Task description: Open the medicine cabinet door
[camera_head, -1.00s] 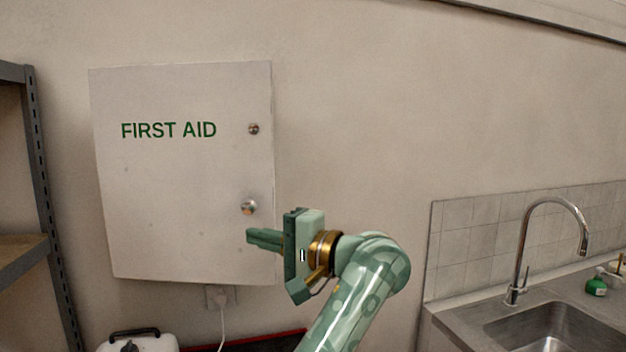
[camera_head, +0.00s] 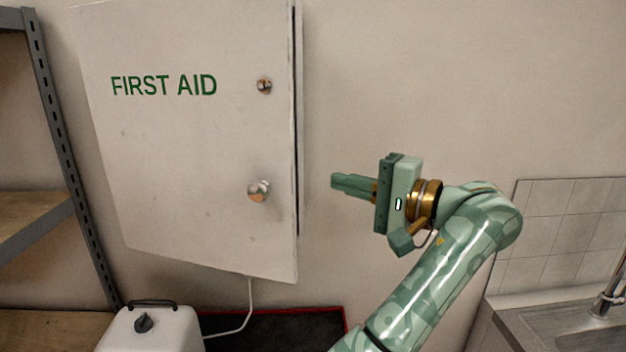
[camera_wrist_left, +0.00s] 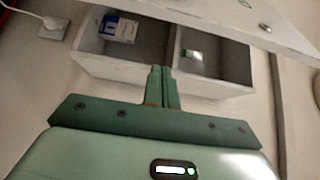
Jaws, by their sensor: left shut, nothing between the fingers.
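The white medicine cabinet door (camera_head: 185,140), marked FIRST AID, stands ajar in the head view. A thin dark gap runs down its right edge, and its lower right corner comes toward me. A round metal knob (camera_head: 258,191) sits low on the door, with a small lock (camera_head: 264,86) above it. My left gripper (camera_head: 334,182) is shut and empty, to the right of the door edge and apart from it. The left wrist view shows the door (camera_wrist_left: 240,15) standing away from the open cabinet body (camera_wrist_left: 88,45), with shut fingers (camera_wrist_left: 161,72) before the cabinet.
Inside the cabinet are a blue-and-white box (camera_wrist_left: 118,28) and a small green-and-white item (camera_wrist_left: 190,55). A metal shelf unit (camera_head: 60,150) stands left. A white canister (camera_head: 150,330) is below the cabinet. A sink counter (camera_head: 560,325) is at lower right.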

